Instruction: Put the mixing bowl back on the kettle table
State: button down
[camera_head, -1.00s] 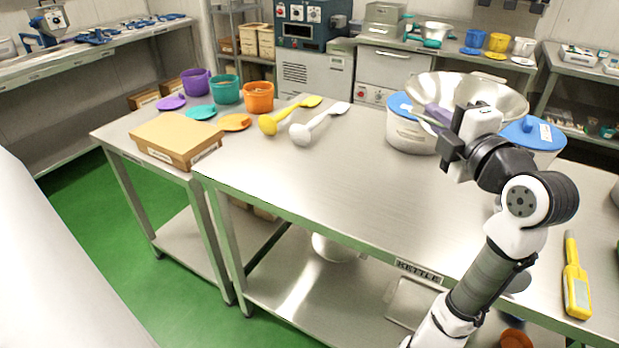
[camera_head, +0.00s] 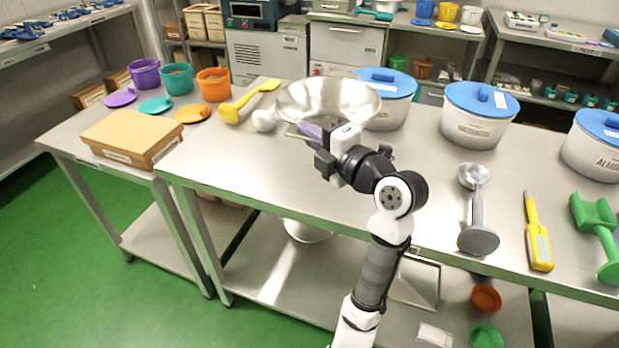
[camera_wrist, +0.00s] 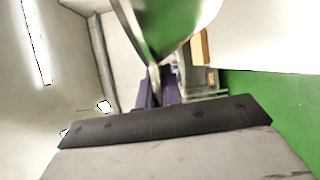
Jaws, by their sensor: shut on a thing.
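The mixing bowl (camera_head: 330,100) is a wide, shiny metal bowl, held upright in the head view. My gripper (camera_head: 318,134) is shut on its near side. The bowl appears above the kettle table (camera_head: 270,170), a steel table with a label on its front edge; I cannot tell how large the gap is. In the wrist view the bowl's curved metal side (camera_wrist: 175,25) fills the top middle, and purple finger pads (camera_wrist: 158,92) show against it. The bowl hides part of a white scoop and part of a white tub.
Blue-lidded tubs (camera_head: 478,115) line the table's back. A yellow scoop (camera_head: 245,103) and a cardboard box (camera_head: 132,138) are left. The table's middle front is clear.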

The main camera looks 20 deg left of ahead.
notch_tip(320, 180, down, 11)
jog(key=shift+f+p, duration=0.15)
jog(key=shift+p, duration=0.65)
jog(key=shift+f, duration=0.25)
jog(key=shift+f+b, duration=0.3)
jog(key=shift+b, duration=0.25)
jog(key=c, duration=1.5)
grip_release()
jog(key=shift+c, duration=0.2)
jog(key=shift+r, duration=0.1)
jog(key=shift+r+p, duration=0.2)
jog(key=shift+p, duration=0.35)
jog(key=shift+s+d+f, duration=0.1)
jog(key=shift+d, duration=0.15)
jog(key=b+v, duration=0.4)
jog(key=v, duration=0.7)
jog(key=shift+s+d, duration=0.15)
jog(key=shift+d, duration=0.05)
